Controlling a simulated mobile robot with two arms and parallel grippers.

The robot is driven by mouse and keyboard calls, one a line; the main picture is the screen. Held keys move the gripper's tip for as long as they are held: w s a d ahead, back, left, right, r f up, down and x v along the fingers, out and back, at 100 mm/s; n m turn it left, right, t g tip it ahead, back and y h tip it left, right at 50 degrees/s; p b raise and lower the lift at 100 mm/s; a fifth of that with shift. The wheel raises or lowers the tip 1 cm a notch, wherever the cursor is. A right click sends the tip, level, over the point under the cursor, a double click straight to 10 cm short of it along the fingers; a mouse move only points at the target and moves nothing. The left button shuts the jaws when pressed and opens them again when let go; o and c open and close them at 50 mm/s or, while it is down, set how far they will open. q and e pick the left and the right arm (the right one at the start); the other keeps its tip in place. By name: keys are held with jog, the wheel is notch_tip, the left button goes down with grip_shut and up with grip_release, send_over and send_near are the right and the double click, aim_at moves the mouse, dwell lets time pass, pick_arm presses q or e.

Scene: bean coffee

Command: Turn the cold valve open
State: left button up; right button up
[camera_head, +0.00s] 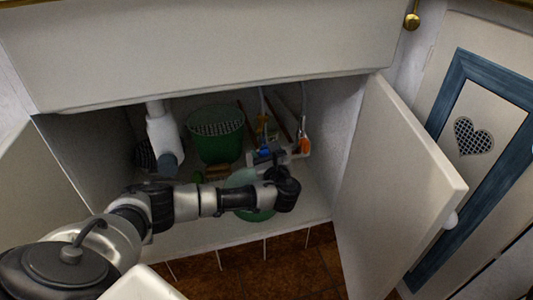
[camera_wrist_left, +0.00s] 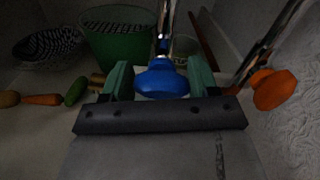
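The blue valve knob (camera_wrist_left: 162,80), which I take as the cold valve, sits on a metal pipe inside the open cabinet under the sink. My left gripper (camera_wrist_left: 160,82) has its two green fingers on either side of the blue knob. The fingers are apart; I cannot tell whether they touch it. In the head view my left gripper (camera_head: 268,158) reaches into the cabinet, and its wrist partly hides the valves. An orange valve knob (camera_wrist_left: 274,89) is to the right of the blue one, and it also shows in the head view (camera_head: 305,145). My right gripper is not in view.
A green bucket (camera_head: 216,138) stands behind and left of the gripper. A white drain pipe (camera_head: 162,130) hangs further left. A dark basket (camera_wrist_left: 48,46) and several vegetables lie on the left of the cabinet floor. An open cabinet door (camera_head: 395,190) stands to the right.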

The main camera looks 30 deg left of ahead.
pick_arm(q)
jog(key=c, duration=0.4)
jog(key=shift+c, duration=0.2)
